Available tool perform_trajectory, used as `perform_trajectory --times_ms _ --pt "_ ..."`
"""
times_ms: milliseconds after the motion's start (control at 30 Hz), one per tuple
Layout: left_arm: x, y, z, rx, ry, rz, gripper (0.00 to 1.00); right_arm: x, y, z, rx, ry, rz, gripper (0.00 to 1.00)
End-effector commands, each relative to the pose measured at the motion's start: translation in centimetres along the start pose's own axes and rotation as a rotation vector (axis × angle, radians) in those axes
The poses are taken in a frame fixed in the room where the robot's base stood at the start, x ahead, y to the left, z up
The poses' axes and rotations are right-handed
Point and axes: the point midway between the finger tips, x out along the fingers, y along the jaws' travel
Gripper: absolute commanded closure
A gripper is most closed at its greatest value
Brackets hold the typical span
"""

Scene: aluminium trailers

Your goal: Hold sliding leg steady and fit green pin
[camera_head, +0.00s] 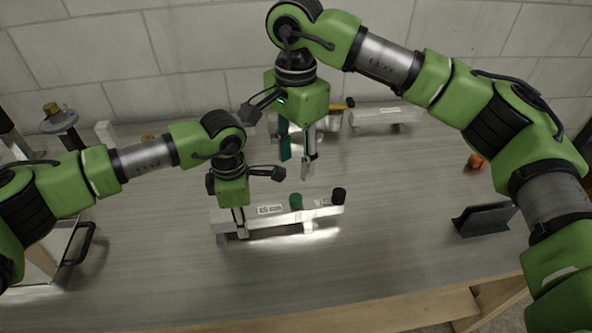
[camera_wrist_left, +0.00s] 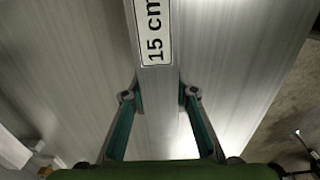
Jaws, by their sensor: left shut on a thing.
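The sliding leg is a silver aluminium bar (camera_head: 275,214) lying across the table, with a white label on top. In the left wrist view the bar (camera_wrist_left: 158,95) carries a "15 cm" label (camera_wrist_left: 153,30). My left gripper (camera_head: 240,222) is shut on the bar near its left end, one finger on each side. The green pin (camera_head: 296,201) stands upright at the bar, right of the label; how deep it sits is hidden. A black knob (camera_head: 338,195) is at the bar's right end. My right gripper (camera_head: 298,163) is open and empty above and behind the green pin, apart from it.
Another silver bar (camera_head: 378,117) lies at the back, beside a metal container (camera_head: 332,122). A dark holder (camera_head: 485,219) and an orange object (camera_head: 476,161) are at the right. A case with a black handle (camera_head: 78,244) is at the left. The front table is clear.

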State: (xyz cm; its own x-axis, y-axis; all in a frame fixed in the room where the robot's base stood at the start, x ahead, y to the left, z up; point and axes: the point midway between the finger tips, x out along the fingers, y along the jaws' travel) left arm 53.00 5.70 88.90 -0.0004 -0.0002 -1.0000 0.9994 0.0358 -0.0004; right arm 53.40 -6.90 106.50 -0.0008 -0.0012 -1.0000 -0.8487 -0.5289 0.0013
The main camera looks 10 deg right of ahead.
Motion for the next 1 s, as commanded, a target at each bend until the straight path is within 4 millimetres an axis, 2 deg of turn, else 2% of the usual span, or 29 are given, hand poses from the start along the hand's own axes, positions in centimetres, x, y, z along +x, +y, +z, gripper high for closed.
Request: perform_trajectory --times_ms 433,467,500,533,867,1000 --pt "-0.1 0.1 0.0 -0.001 0.000 0.001 1.00 -0.4 0.0 0.0 0.000 0.000 0.001 0.62" --pt "-0.1 0.1 0.0 -0.001 0.000 0.001 0.68 -0.4 0.0 0.0 0.000 0.000 0.001 0.62" --pt "-0.1 0.1 0.0 -0.001 0.000 0.001 0.58 -0.4 0.0 0.0 0.000 0.000 0.001 0.62" --pt "-0.1 0.1 0.0 -0.001 0.000 0.001 0.54 -0.4 0.0 0.0 0.000 0.000 0.001 0.62" --pt "-0.1 0.0 0.0 0.000 0.000 0.000 0.54 -0.4 0.0 0.0 0.000 0.000 0.001 0.62" --pt "-1.3 0.1 0.0 0.000 -0.001 0.003 0.54 -0.4 0.0 0.0 0.000 0.000 0.001 0.62"
